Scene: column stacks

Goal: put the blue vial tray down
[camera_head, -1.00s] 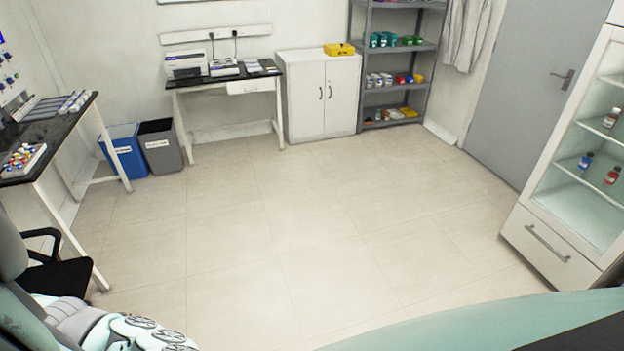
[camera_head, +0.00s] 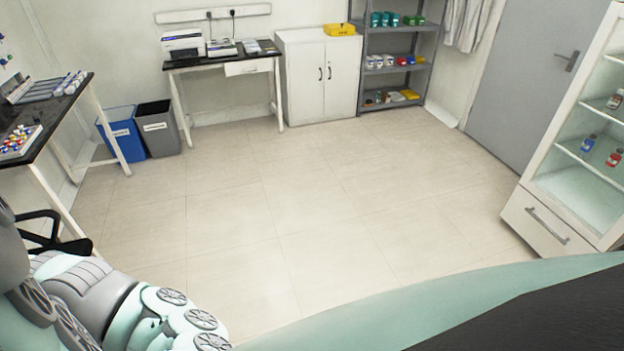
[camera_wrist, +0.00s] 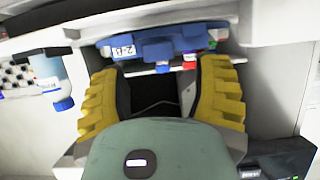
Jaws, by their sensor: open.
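The blue vial tray (camera_wrist: 165,49) shows at the top of the wrist view, with a white number label on its left part and small red and white pieces at its right. My gripper (camera_wrist: 160,74) has its two yellow ribbed fingers spread apart, with a dark gap between them. The tray lies just beyond the fingertips and is not clamped between them. Whether a fingertip touches it, I cannot tell. The tray's underside and far side are hidden. The head view shows neither the gripper nor this tray.
In the wrist view, a blue-capped bottle (camera_wrist: 50,80) and a white rack with dark holes (camera_wrist: 16,76) are left of the fingers. In the head view, a black-topped bench (camera_head: 60,105) stands left and a glass-shelved cabinet (camera_head: 560,220) right. The floor between is clear.

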